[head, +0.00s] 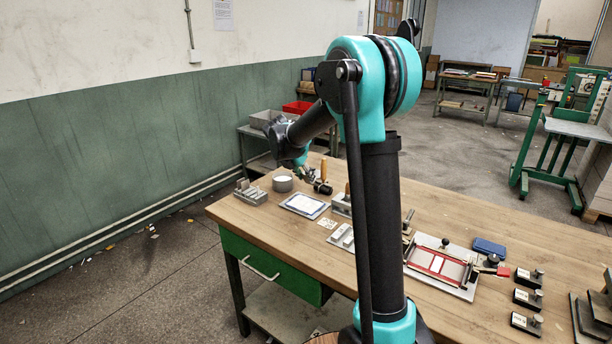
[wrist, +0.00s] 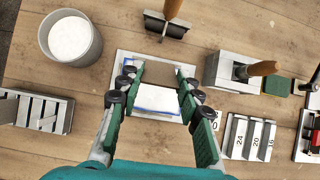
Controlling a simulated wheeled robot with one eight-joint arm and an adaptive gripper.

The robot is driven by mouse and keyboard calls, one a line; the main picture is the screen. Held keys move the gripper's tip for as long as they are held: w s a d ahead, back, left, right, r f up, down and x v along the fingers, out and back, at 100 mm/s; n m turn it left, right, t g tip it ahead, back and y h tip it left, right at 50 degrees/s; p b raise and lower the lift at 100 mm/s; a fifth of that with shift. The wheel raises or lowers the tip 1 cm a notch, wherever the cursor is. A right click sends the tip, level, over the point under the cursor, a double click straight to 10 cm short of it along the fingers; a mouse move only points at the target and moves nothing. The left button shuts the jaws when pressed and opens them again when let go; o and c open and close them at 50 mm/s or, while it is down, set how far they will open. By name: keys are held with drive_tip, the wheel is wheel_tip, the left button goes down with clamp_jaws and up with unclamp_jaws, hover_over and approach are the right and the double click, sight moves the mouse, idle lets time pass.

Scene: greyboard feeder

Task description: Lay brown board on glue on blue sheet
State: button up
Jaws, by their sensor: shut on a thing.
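In the wrist view my gripper (wrist: 158,76) is shut on a small brown board (wrist: 161,72), with a finger at its left and right edges. The blue sheet (wrist: 150,110) shows below the board, its middle covered by a white area and its blue border visible. The sheet lies on a light grey plate (wrist: 126,58). The board overlaps the far part of the sheet in this view; I cannot tell whether it touches. The sheet also shows in the head view (head: 304,204), with my gripper close behind it to the right; the board is not clear there.
A pot of white paste (wrist: 70,38) stands at the left, with a slotted metal block (wrist: 42,110) nearer. A metal holder (wrist: 232,72) and numbered blocks (wrist: 248,135) stand to the right. A red-framed fixture (head: 438,264) sits farther right.

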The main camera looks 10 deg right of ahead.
sight(300, 207)
drive_tip(key=shift+s+a+f+t+h, duration=0.2)
drive_tip(key=shift+f+t+h, duration=0.2)
drive_tip(key=shift+f, duration=0.95)
drive_tip(key=shift+s+a+f+t+h, duration=0.15)
drive_tip(key=shift+f+t+h, duration=0.25)
drive_tip(key=shift+f, duration=0.9)
drive_tip(key=shift+s+a+f+t+h, duration=0.2)
drive_tip(key=shift+f+t+h, duration=0.2)
drive_tip(key=shift+f, duration=0.95)
drive_tip(key=shift+s+a+f+t+h, duration=0.15)
drive_tip(key=shift+a+f+t+h, duration=0.1)
drive_tip(key=shift+f+t+h, duration=0.3)
drive_tip(key=shift+s+a+f+t+h, duration=0.1)
drive_tip(key=shift+s+f+t+h, duration=0.1)
drive_tip(key=shift+t+h, duration=0.45)
drive_tip(key=o, duration=0.7)
drive_tip(key=shift+o, duration=0.2)
drive_tip(key=o, duration=0.6)
drive_tip(key=shift+c, duration=0.2)
drive_tip(key=shift+s+a, duration=0.1)
